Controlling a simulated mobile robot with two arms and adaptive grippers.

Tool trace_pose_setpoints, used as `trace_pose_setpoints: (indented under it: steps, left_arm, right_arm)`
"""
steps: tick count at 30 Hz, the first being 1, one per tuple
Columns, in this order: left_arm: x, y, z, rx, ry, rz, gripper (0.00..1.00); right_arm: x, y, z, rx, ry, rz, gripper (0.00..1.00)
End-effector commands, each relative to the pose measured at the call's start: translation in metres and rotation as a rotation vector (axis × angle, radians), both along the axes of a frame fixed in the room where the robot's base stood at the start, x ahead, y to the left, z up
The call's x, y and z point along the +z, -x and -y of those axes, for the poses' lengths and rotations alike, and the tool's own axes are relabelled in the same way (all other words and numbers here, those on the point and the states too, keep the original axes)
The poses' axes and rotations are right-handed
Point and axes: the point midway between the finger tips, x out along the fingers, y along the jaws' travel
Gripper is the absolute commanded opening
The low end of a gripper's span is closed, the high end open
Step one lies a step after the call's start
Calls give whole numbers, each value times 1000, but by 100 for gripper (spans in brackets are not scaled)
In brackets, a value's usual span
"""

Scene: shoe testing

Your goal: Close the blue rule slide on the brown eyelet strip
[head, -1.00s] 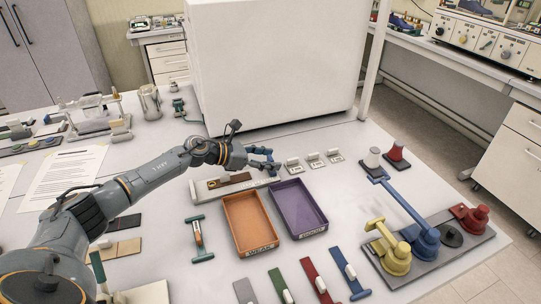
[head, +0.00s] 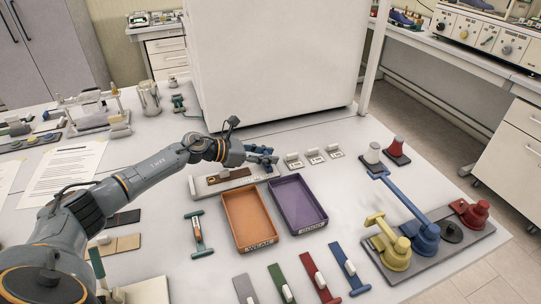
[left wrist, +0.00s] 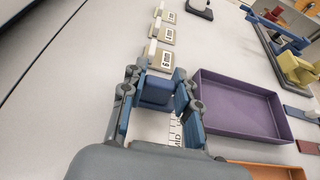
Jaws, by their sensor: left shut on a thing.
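The brown eyelet strip (head: 226,175) lies on a light grey rule base (head: 204,190) behind the trays. My left gripper (head: 262,155) is at the right end of this base, to the right of the strip. In the left wrist view, my left gripper (left wrist: 157,100) is shut on the blue rule slide (left wrist: 155,90), a blue block between the fingers. Part of the printed rule (left wrist: 175,131) shows below the slide. The strip is hidden in that view. Whether the slide touches the strip cannot be told. My right gripper is not in view.
An orange tray (head: 233,202) and a purple tray (head: 320,215) stand just in front of the base. Several labelled gauge blocks (head: 314,157) lie to its right. A large white box (head: 275,60) stands behind.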

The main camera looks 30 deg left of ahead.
Motion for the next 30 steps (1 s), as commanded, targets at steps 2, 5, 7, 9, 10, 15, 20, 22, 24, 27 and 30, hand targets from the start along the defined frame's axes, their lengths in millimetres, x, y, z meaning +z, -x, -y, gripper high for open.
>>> trace_pose_setpoints:
  steps: [2, 5, 7, 9, 10, 15, 20, 22, 24, 27, 30]
  left_arm:
    - [-8, 15, -16, 5, -5, -5, 0]
    - [-10, 34, -33, 5, -6, -5, 0]
    - [-10, 44, -42, 6, -6, -4, 0]
    - [-8, 52, -48, 4, -4, -4, 0]
    - [-7, 55, -50, 4, -5, -3, 0]
    - [-1, 60, -53, 0, -3, -2, 0]
    - [0, 59, -53, 0, -3, -2, 0]
    - [-1, 59, -53, 0, -3, -2, 0]
    - [-1, 59, -53, 0, -3, -2, 45]
    - [0, 59, -53, 0, -3, -2, 55]
    - [0, 59, -52, 0, -3, -2, 55]
  right_arm:
    - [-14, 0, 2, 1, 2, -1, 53]
    - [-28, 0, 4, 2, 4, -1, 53]
    - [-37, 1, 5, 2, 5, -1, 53]
    - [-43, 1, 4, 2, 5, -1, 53]
    - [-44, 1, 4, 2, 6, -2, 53]
    - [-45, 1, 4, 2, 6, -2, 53]
    - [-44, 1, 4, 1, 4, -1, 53]
    - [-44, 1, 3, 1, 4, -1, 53]
    - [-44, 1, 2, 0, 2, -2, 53]
    - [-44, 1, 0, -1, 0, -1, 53]
    - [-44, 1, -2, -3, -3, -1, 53]
